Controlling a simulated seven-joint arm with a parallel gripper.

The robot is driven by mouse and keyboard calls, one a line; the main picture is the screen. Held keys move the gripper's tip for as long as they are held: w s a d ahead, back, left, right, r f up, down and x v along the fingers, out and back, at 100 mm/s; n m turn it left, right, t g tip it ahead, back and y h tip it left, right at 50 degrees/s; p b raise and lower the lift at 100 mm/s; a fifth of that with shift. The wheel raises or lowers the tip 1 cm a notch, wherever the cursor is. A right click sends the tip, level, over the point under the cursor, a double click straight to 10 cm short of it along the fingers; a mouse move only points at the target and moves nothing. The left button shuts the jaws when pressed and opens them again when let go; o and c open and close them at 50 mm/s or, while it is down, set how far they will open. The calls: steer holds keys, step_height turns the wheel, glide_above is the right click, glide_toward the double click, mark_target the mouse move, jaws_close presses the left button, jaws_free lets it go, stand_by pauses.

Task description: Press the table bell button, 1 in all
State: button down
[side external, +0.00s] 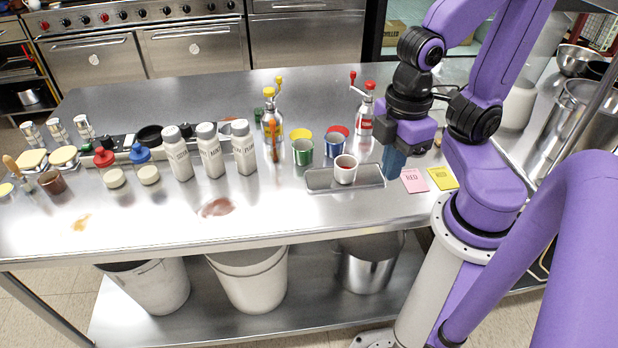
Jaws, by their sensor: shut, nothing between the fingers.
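My gripper (394,168) points down at the right part of the steel table (300,212), with its blue fingers shut and empty. It is just right of a shallow metal tray (318,181) and left of a pink card (414,181). I cannot tell from the picture whether its tips touch the table. I cannot pick out a table bell or its button for sure. Small red-topped (104,156) and blue-topped (140,153) items stand at the left, far from my gripper, but their kind is unclear. Part of the table behind my gripper is hidden.
A metal cup (345,169) stands in the tray. White bottles (211,150) stand mid-table. A yellow card (442,178) lies right. The front edge is mostly clear.

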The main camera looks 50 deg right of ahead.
stand_by(0.7)
step_height(320, 180, up, 5)
steer(key=w+d+m+y, duration=0.5)
steer(key=w+d+m, duration=1)
steer(key=w+m, duration=0.5)
steer(key=s+d+m+t+h, duration=0.15)
steer(key=d+m+t, duration=0.4)
steer(key=d, duration=0.75)
steer(key=s+d+m+t, duration=0.3)
steer(key=d+m, duration=0.6)
steer(key=d, duration=0.4)
steer(key=shift+g, duration=0.25)
steer(key=f, duration=0.5)
steer(key=shift+w+f, duration=0.2)
steer(key=shift+f, duration=0.15)
